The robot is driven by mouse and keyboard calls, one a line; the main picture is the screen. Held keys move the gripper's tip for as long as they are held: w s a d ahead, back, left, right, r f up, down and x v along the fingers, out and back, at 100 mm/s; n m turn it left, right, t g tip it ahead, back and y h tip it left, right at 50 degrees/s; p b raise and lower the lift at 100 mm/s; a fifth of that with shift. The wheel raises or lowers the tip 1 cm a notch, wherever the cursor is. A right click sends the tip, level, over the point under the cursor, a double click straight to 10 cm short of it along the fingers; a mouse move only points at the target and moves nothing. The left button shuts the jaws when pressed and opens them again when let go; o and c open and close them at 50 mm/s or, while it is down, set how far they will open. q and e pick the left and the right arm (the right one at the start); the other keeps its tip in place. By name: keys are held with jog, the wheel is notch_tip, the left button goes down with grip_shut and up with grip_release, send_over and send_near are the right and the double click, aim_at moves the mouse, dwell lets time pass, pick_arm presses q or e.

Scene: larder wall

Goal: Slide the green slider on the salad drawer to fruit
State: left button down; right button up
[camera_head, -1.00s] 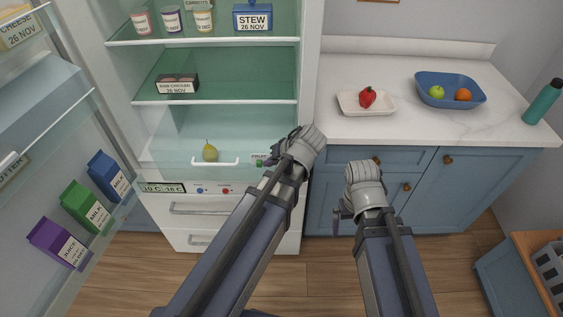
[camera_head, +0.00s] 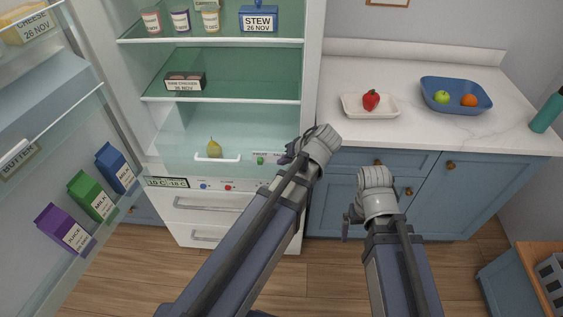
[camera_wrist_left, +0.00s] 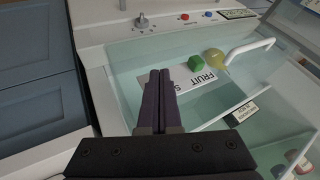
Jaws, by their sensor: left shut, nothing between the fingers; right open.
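The salad drawer (camera_head: 180,166) is at the bottom of the fridge compartment, with a pear inside. The small green slider (camera_head: 260,160) sits on its front, under the word FRUIT of a white label. In the left wrist view the green slider (camera_wrist_left: 195,63) is a cube beside FRUIT on the upside-down label (camera_wrist_left: 208,84). My left gripper (camera_head: 286,155) is shut and empty, right of the slider and apart from it. In the left wrist view its dark fingers (camera_wrist_left: 160,76) cover part of the label's other word. My right gripper (camera_head: 347,224) is open and empty before the blue cabinets.
The drawer's white handle (camera_head: 217,159) is left of the slider. Blue and red knobs (camera_head: 228,187) sit below the drawer. The open fridge door with cartons (camera_head: 94,196) stands at the left. A counter with a white tray (camera_head: 385,113) and blue tray (camera_head: 456,107) is at the right.

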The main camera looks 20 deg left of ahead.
pick_arm(q)
jog(key=p+v, duration=0.7)
jog(key=v, duration=0.2)
jog(key=shift+a+r, duration=0.1)
jog(key=shift+r, duration=0.05)
dwell(0.4)
jog(key=s+d+f+m+g+h, duration=0.3)
jog(key=s+d+m, duration=0.5)
jog(key=s, duration=0.4)
jog(key=d+f+h, duration=0.1)
jog(key=h, duration=0.1)
jog(key=shift+d+f+h, duration=0.15)
jog(key=shift+d+h, duration=0.15)
jog(key=shift+d, duration=0.1)
